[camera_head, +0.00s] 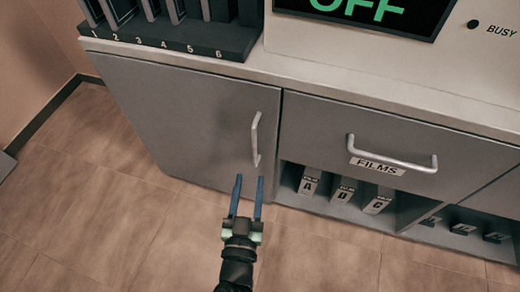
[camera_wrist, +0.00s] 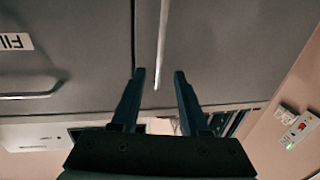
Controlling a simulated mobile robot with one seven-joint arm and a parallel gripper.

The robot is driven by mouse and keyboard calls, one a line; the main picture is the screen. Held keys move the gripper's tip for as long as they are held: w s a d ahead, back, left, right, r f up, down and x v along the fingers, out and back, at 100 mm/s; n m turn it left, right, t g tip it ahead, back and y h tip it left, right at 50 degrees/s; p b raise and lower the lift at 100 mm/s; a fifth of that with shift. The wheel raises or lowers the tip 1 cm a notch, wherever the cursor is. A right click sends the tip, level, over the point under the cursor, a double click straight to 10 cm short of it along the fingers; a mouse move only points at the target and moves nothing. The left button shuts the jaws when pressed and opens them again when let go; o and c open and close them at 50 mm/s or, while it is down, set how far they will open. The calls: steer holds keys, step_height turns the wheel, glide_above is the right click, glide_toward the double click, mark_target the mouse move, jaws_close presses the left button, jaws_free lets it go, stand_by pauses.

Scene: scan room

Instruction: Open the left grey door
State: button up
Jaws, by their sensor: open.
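The left grey door (camera_head: 180,120) is a flat panel under the counter at the left and looks shut. Its pale upright bar handle (camera_head: 255,140) is near its right edge. My gripper (camera_head: 249,182) is open in front of the door, with its two dark fingers pointing toward the handle's lower end in the head view. In the wrist view the handle (camera_wrist: 162,45) is a pale bar whose end shows between the fingertips of my gripper (camera_wrist: 160,75). I cannot tell how far the fingers are from the bar. Nothing is held.
A grey drawer (camera_head: 400,145) labelled FILMS, with a bar handle (camera_head: 390,158), is right of the door. An open shelf below holds boxes marked A, B and C (camera_head: 343,190). A numbered rack (camera_head: 165,35) stands on the counter. The tiled floor (camera_head: 90,190) at left is clear.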

mark_target(255, 149)
steer(key=w, duration=0.3)
steer(key=w+d+b, duration=0.1)
steer(key=w, duration=0.3)
steer(key=w+b, duration=0.1)
steer(key=w, duration=0.3)
steer(key=shift+d, duration=0.15)
steer(key=shift+s, duration=0.1)
steer(key=shift+c, duration=0.2)
jaws_close()
stand_by(0.7)
